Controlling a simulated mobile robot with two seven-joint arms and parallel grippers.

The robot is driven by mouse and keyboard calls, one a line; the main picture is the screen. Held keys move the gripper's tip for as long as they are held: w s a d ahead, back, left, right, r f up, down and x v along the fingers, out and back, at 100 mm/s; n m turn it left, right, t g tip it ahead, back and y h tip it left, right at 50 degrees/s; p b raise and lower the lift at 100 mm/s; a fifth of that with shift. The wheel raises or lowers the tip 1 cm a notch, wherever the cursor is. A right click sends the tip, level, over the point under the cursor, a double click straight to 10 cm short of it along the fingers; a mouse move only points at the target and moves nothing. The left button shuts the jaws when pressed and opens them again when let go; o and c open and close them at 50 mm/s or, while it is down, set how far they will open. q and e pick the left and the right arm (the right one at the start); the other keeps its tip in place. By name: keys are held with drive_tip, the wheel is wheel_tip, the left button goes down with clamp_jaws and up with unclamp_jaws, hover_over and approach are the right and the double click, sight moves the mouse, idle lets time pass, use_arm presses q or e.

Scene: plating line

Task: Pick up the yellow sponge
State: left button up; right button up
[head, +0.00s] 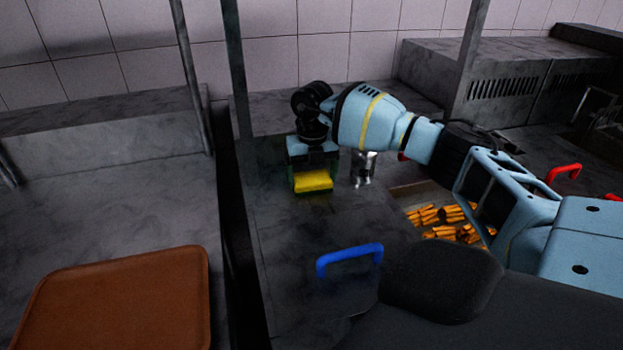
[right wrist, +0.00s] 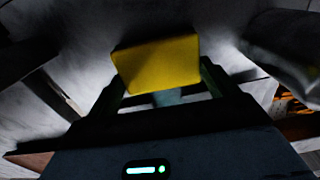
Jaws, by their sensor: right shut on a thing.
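The yellow sponge (head: 313,181) is at the lower end of my right gripper (head: 314,168), over the grey counter behind the blue handle. In the right wrist view the sponge (right wrist: 158,65) sits between the two fingers of the right gripper (right wrist: 160,92), which is shut on it. The head view does not clearly show whether the sponge touches the counter. My left gripper is not in view.
A bin of orange pieces (head: 440,217) lies further right. A blue handle (head: 349,257) is in front. A brown tray (head: 125,300) lies on the left counter. A metal post (head: 236,70) rises left of the gripper.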

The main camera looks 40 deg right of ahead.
sight(315, 180)
drive_tip(key=shift+r, duration=0.45)
drive_tip(key=r, duration=0.2)
drive_tip(key=shift+s+d+r, duration=0.15)
drive_tip(key=shift+s+r, duration=0.2)
drive_tip(key=s+d, duration=0.1)
drive_tip(key=s, duration=0.3)
drive_tip(key=s+d, duration=0.1)
drive_tip(key=s, duration=0.3)
drive_tip(key=s+d+r+b, duration=0.1)
drive_tip(key=s, duration=0.4)
drive_tip(key=shift+d, duration=0.1)
drive_tip(key=shift+s+d+r, duration=0.15)
drive_tip(key=shift+s+r, duration=0.05)
drive_tip(key=shift+s, duration=0.7)
drive_tip(key=o, duration=0.3)
drive_tip(key=shift+c, duration=1.1)
